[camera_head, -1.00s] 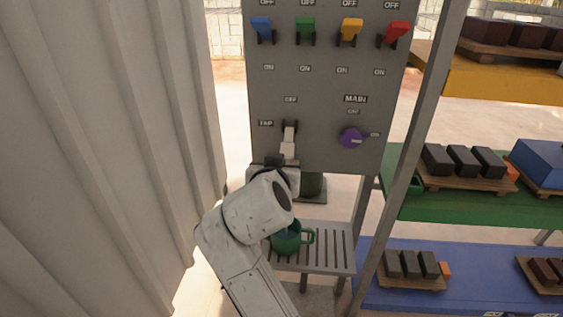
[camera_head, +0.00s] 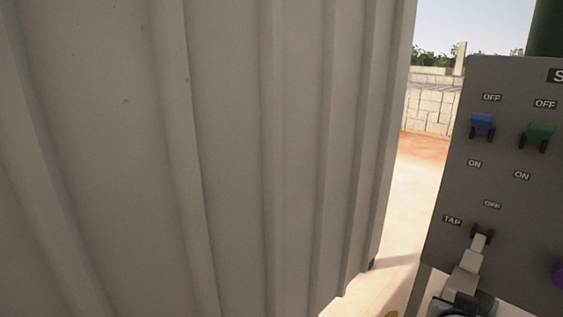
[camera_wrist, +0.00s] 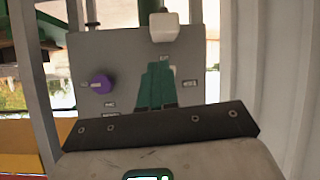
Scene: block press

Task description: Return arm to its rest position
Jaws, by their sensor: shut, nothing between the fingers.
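My gripper (camera_wrist: 158,70) is shut and empty in the wrist view. Its teal fingers lie close together in front of the grey control panel (camera_wrist: 205,60). The pale tap lever (camera_wrist: 163,27) shows just beyond the fingertips; whether they touch it I cannot tell. In the head view the tap lever (camera_head: 472,262) hangs downward below its OFF label, beside the TAP label. Only the top of my arm's end shows below it at the bottom edge, and the rest is out of frame.
A ribbed grey metal wall (camera_head: 230,160) fills the left and middle of the head view, close by. The panel carries a blue switch (camera_head: 482,124), a green switch (camera_head: 538,135) and a purple knob (camera_wrist: 101,84). Pale open floor (camera_head: 415,200) lies between wall and panel.

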